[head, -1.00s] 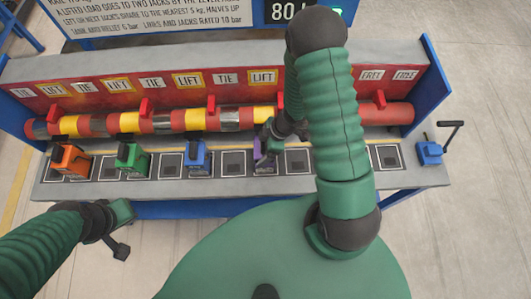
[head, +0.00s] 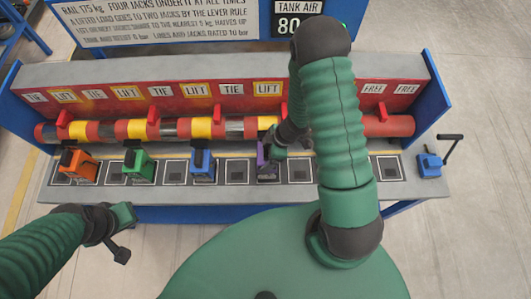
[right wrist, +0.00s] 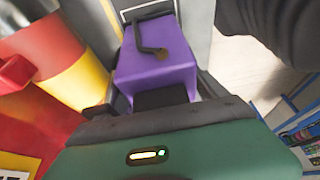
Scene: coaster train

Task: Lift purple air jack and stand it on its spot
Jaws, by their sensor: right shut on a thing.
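The purple air jack (head: 266,162) is in the row of jacks along the bench front, between two dark square spots. It also shows in the right wrist view (right wrist: 155,68), with a black bent handle on it. My right gripper (head: 275,148) is shut on the purple jack. My arm partly hides it, and I cannot tell whether its base touches the bench. My left gripper (head: 122,232) is near the lower left, in front of the bench and away from the jacks; its jaw state is unclear.
Orange (head: 78,166), green (head: 140,166) and blue (head: 203,167) jacks stand to the left. A banded rail (head: 235,128) runs behind them, with red clips on it. A blue pump with a lever (head: 429,164) is at the right end. A bare square spot (head: 300,170) lies right of the purple jack.

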